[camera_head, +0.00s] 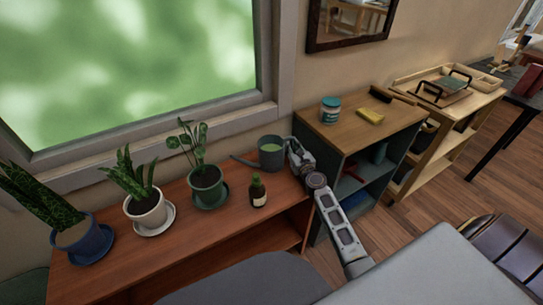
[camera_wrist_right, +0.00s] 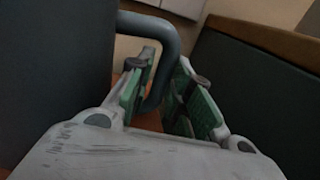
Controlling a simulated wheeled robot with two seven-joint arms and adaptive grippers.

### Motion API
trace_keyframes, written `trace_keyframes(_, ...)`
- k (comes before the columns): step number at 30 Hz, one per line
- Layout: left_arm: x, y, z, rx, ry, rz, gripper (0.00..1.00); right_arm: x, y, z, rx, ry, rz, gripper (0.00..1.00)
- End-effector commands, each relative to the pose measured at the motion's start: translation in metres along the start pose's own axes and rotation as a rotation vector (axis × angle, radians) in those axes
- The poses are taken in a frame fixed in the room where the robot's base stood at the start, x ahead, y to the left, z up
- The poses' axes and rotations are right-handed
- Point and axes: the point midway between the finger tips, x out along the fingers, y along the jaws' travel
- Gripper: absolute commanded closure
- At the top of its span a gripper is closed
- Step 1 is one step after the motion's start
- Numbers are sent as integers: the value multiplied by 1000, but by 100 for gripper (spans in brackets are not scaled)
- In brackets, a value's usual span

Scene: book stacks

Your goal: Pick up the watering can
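The grey-green watering can (camera_head: 271,153) stands upright on the brown wooden shelf top, its spout pointing left. In the right wrist view its dark body (camera_wrist_right: 55,70) fills the left side, and its curved handle (camera_wrist_right: 168,40) comes down between my fingers. My right gripper (camera_head: 293,150) is at the can's right side, by the handle. In the wrist view the right gripper (camera_wrist_right: 163,88) has its green-padded fingers apart, one on each side of the handle, with a gap still visible. My left gripper is not in view.
A teal-sided cabinet (camera_head: 349,133) with a jar (camera_head: 330,110) and a yellow item (camera_head: 370,116) stands close on the right. The window is behind.

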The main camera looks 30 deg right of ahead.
Motion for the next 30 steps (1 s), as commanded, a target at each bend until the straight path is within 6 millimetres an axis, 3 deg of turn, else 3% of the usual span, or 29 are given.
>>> trace_keyframes(4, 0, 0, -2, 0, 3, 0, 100, 0, 0, 0, 0, 0, -1, 100)
trace_keyframes(30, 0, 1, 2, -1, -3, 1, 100, 0, 0, 2, 1, -2, -1, 100)
